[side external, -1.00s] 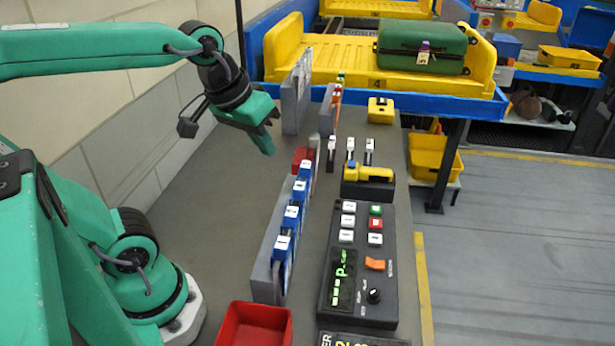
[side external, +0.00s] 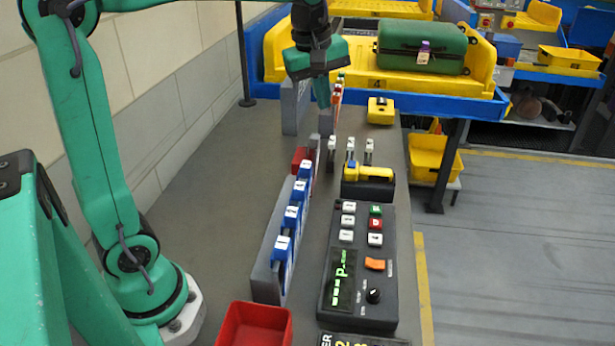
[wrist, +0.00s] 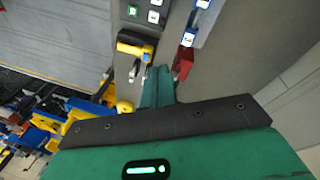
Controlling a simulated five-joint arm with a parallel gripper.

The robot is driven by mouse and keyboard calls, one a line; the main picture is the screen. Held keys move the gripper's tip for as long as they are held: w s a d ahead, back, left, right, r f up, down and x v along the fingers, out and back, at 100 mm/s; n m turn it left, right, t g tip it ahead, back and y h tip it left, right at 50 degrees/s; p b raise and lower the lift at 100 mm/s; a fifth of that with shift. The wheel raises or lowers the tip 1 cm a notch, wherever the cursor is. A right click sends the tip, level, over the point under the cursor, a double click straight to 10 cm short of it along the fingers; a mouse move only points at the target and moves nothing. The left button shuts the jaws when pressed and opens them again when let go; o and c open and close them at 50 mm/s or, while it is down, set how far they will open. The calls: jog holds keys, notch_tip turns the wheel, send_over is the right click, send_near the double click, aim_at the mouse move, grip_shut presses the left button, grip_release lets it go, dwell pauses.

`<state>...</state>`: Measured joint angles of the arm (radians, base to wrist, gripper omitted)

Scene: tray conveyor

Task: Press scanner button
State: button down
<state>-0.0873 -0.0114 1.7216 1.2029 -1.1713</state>
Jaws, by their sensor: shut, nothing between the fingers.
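A yellow and black handheld device that looks like the scanner (side external: 370,174) lies in a dark holder behind the control panel. It also shows in the wrist view (wrist: 135,48). A small blue spot is at its left end in the side view; I cannot tell whether that is its button. My gripper (side external: 323,100) is shut and empty, pointing down. In the side view it appears behind and to the left of the scanner, above the table. In the wrist view the closed fingers (wrist: 160,72) are beside the scanner's end, apart from it.
The control panel (side external: 336,310) has several buttons, an orange switch and a knob. A rack of blue-handled stamps (side external: 268,268), a red bin (side external: 228,325) and upright levers stand nearby. A yellow button box (side external: 380,110) sits farther back. A green suitcase (side external: 425,45) lies on the yellow tray.

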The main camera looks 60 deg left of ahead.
jog(key=w+a+f+n+g, duration=0.1)
jog(key=w+a+f+n, duration=0.15)
jog(key=w+n, duration=0.45)
jog(key=n+g, duration=0.2)
jog(key=n, duration=0.4)
send_over(351, 163)
jog(key=shift+d+f, duration=0.1)
jog(key=shift+f, duration=2.45)
jog(key=shift+f, duration=0.2)
notch_tip(351, 163, down, 14)
jog(key=shift+r, duration=0.15)
